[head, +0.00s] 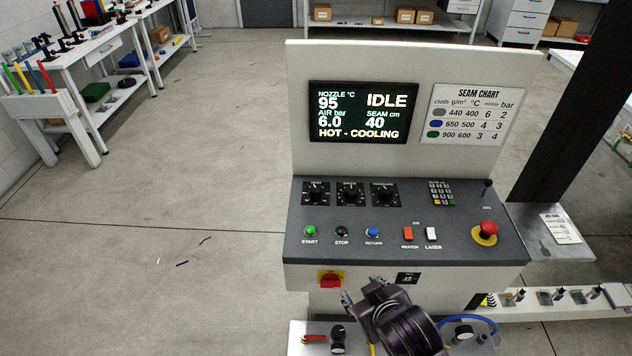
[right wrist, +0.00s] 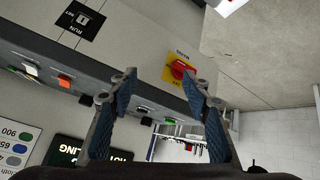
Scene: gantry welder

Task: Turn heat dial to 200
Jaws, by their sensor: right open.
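The heat dial (head: 316,193) is the leftmost of three black dials on the sloped grey panel in the head view. Its label and pointer are too small to read surely. The screen (head: 363,113) above reads nozzle 95 °C, IDLE, HOT - COOLING. My right gripper (head: 361,293) is low in front of the console, below the panel and apart from the dial. In the right wrist view its blue-padded fingers (right wrist: 158,85) are spread with nothing between them. My left gripper does not show.
The red main switch on its yellow plate (head: 330,279) is on the console front, left of my right gripper. The red stop button (head: 488,229) is at the panel's right. Start, stop and return buttons line the panel's lower edge. Open floor lies left of the console.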

